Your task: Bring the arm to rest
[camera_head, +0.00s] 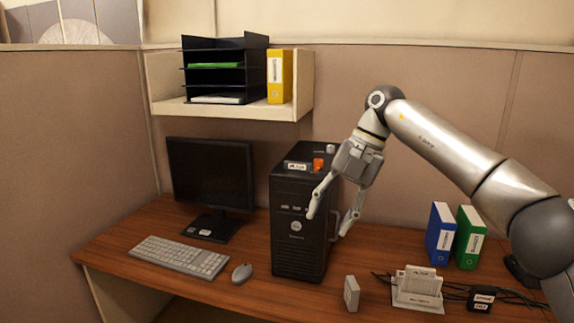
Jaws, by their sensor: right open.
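My right gripper (328,222) is open, its two fingers spread and pointing down. Its arm comes in from the right. The gripper hangs in front of and beside the right edge of the black computer tower (297,240). I see nothing between the fingers. I cannot tell whether the left finger touches the tower or only overlaps it in the picture. An orange object (318,164) and a small labelled grey item (297,166) are on top of the tower. My left gripper is not in view.
The wooden desk (130,278) also holds a monitor (210,175), keyboard (180,257), mouse (242,273), small white box (351,293), white device (418,290) with cables, and blue (440,232) and green binders (469,237). A shelf (300,88) hangs on the partition above.

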